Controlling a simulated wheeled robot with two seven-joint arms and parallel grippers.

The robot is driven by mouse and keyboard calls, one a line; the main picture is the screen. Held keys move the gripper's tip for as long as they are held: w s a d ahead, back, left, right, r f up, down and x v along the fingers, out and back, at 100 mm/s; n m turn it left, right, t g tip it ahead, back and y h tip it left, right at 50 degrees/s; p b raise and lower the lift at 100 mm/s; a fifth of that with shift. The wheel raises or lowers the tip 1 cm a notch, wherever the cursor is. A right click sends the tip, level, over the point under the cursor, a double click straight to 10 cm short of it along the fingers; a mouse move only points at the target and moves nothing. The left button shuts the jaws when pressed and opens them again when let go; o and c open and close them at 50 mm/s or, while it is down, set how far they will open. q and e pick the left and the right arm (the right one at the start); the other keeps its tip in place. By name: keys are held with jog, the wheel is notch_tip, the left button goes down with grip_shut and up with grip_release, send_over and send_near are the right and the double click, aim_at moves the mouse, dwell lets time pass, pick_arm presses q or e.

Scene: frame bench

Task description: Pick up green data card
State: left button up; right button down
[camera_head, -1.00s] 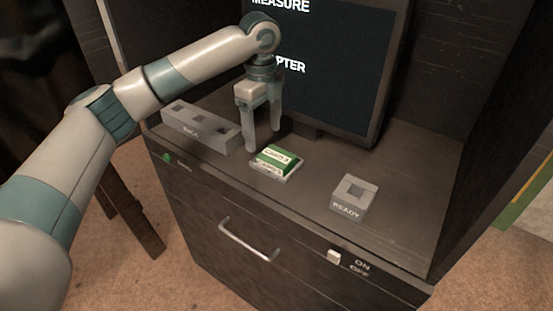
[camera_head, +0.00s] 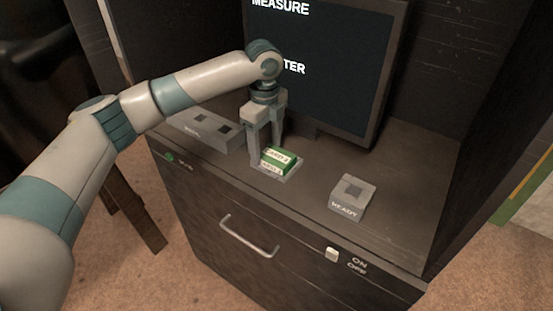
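The green data card (camera_head: 277,156) with a pale label stands in a small grey holder (camera_head: 291,172) on the bench top, near its front edge. My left gripper (camera_head: 268,157) points down at the card, its fingers apart. One finger is at the card's left side and the other is behind it. I cannot tell whether either finger touches the card. My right gripper is not in view.
A grey block with square recesses (camera_head: 210,130) lies to the left of the gripper. A grey READY block (camera_head: 352,197) stands to the right. A dark screen (camera_head: 335,75) rises behind. The front has a drawer handle (camera_head: 248,236) and an ON/OFF switch (camera_head: 331,254).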

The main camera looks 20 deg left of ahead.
aim_at(266, 152)
pick_arm(q)
jog(key=c, duration=0.8)
jog(key=shift+r, duration=0.1)
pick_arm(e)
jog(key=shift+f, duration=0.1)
